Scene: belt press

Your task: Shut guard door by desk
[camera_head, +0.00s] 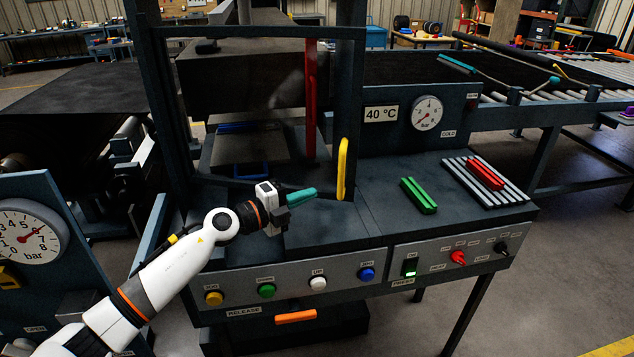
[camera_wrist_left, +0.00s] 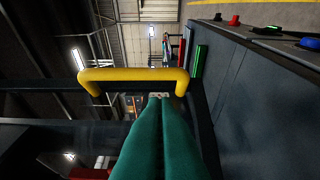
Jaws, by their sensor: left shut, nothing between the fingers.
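The guard door is a dark metal frame (camera_head: 250,33) with a see-through panel, upright in front of the press opening in the head view. I cannot tell how far open it stands. Its yellow handle (camera_head: 343,168) is on the right side of the frame. The handle also shows in the left wrist view (camera_wrist_left: 133,75), just beyond the fingertips. The desk (camera_head: 335,222) is the dark control worktop below. My left gripper (camera_head: 314,191) has teal fingers, closed together and empty, pointing toward the handle, apart from it to its left. The fingers show in the left wrist view (camera_wrist_left: 160,102).
A green block (camera_head: 418,195) lies on the desk, and a red block (camera_head: 485,174) lies on a ribbed grey plate (camera_head: 510,190) at right. A pressure gauge (camera_head: 427,113) stands behind. Several buttons and knobs line the front panel (camera_head: 340,280). The worktop around the green block is clear.

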